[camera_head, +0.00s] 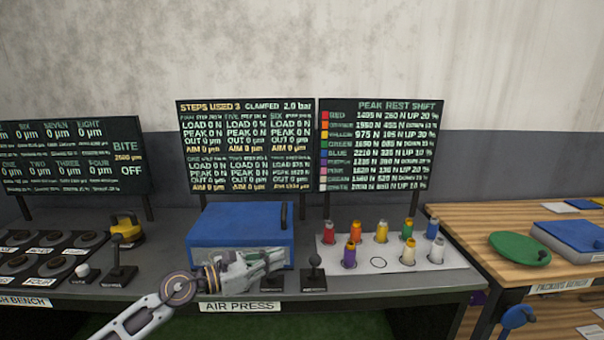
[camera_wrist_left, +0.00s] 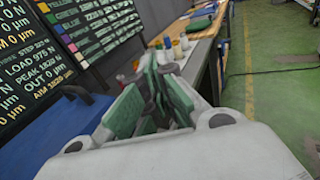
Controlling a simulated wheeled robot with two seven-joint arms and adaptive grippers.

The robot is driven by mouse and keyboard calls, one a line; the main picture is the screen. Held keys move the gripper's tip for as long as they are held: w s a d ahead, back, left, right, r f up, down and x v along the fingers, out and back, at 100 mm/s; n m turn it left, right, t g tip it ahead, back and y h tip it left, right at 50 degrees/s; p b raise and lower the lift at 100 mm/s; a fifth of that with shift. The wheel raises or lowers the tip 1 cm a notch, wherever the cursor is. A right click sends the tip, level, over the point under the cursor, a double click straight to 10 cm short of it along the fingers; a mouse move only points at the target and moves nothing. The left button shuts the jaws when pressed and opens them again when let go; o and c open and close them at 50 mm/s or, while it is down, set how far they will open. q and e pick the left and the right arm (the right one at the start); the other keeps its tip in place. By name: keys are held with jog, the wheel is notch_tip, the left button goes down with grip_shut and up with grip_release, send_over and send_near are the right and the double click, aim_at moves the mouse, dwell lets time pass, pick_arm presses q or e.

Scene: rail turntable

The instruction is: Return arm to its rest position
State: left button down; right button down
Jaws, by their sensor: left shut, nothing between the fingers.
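My left gripper (camera_head: 274,259) is in front of the blue box (camera_head: 238,230) of the air press, with its arm coming up from the bottom left. Its fingers point right and are shut with nothing between them. In the left wrist view the gripper (camera_wrist_left: 150,75) shows its green finger pads close together, pointing toward the coloured pegs. The gripper looks to be above the front of the bench, and I cannot tell its exact height. My right gripper is not in view.
A white board (camera_head: 436,255) holds several coloured pegs to the right of the gripper. Small black levers (camera_head: 314,272) stand at the bench front. Dark screens (camera_head: 246,146) stand behind. A wooden bench (camera_head: 490,222) with a green disc (camera_head: 519,249) is at the right.

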pick_arm(q)
jog(key=a+r+n+t+y, duration=0.25)
jog(key=n+t, duration=0.25)
jog(key=n, duration=0.4)
jog(key=a+r+n+t+y, duration=0.25)
jog(key=n+t, duration=0.25)
jog(key=n, duration=0.5)
jog(key=s+a+f+n+g+y, duration=0.25)
jog(key=a+f+n+y, duration=0.75)
jog(key=n, duration=0.6)
jog(key=s+a+f+n+g+y, duration=0.2)
jog(key=s+f+n+g, duration=0.5)
jog(key=s+f, duration=0.5)
jog(key=s+d+f+n+g+h, duration=0.2)
jog(key=s+f+n+g, duration=0.3)
jog(key=s+f, duration=0.6)
jog(key=s+a+f+g, duration=0.1)
jog(key=s+f, duration=0.1)
jog(key=f, duration=1.3)
jog(key=s+a+f+g, duration=0.1)
jog(key=s+f, duration=0.1)
jog(key=f, duration=1.4)
jog(key=s+a+f, duration=0.3)
jog(key=s+f, duration=0.6)
jog(key=s, duration=0.1)
jog(key=s+a+f+m+g, duration=0.1)
jog(key=s+a+f, duration=0.3)
jog(key=s+f, duration=0.6)
jog(key=shift+s+f+y, duration=0.3)
jog(key=shift+s, duration=0.1)
